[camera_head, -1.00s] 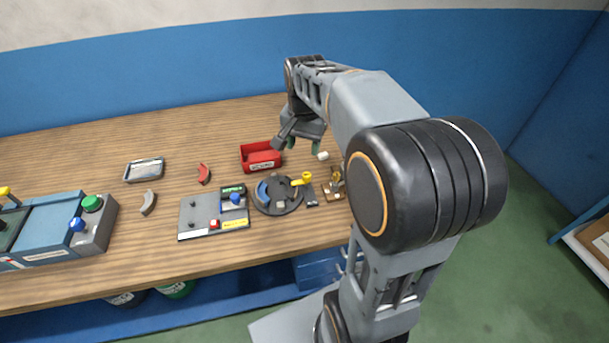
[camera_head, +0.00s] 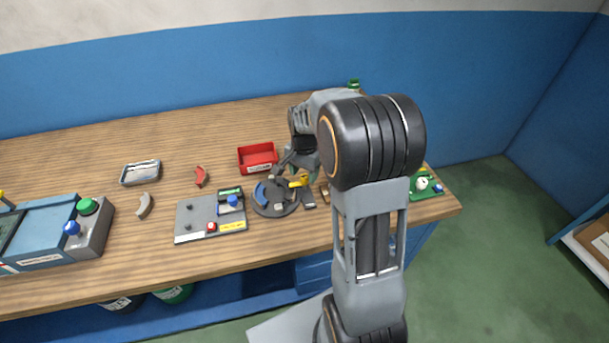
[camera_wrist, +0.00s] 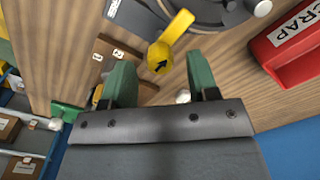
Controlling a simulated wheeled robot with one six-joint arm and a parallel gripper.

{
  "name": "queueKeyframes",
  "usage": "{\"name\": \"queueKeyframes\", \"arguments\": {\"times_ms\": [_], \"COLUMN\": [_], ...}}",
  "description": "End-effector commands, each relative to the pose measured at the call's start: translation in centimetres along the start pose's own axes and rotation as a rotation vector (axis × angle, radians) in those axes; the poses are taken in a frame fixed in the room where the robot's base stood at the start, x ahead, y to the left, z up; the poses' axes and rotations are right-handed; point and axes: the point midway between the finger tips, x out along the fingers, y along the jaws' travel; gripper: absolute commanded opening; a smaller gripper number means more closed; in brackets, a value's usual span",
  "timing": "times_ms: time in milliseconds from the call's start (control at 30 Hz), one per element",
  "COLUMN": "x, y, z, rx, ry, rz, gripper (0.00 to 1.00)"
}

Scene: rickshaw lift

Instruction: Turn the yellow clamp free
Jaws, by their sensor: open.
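The yellow clamp (camera_head: 299,183) sits at the right edge of the round dark grey fixture (camera_head: 272,208) on the wooden bench. In the wrist view the yellow clamp (camera_wrist: 168,47) shows a round hub with a black arrow and a lever pointing up and right toward the fixture's disc. My gripper (camera_wrist: 155,85) is open, with green fingertips spread and nothing between them. The clamp's hub lies just beyond and between the fingertips, with no clear contact. In the head view my gripper (camera_head: 300,165) is above the clamp's far side and partly hides the area.
A red scrap bin (camera_head: 258,157) stands behind the fixture and shows close at right in the wrist view (camera_wrist: 290,45). A grey panel with buttons (camera_head: 210,218) is left of the fixture. A brown wooden block (camera_wrist: 118,55) is beside the clamp.

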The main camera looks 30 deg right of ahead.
Motion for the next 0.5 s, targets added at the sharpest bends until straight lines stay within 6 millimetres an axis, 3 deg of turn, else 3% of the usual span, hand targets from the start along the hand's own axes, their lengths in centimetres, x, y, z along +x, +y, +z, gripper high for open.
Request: {"name": "queueKeyframes", "arguments": {"times_ms": [200,500], "x": [1.4,1.5], "y": [0.0,0.0], "z": [0.0,0.0], "rx": [0.000,-0.001], "ry": [-0.001,0.000], "rz": [0.001,0.000], "gripper": [0.54,0.54]}}
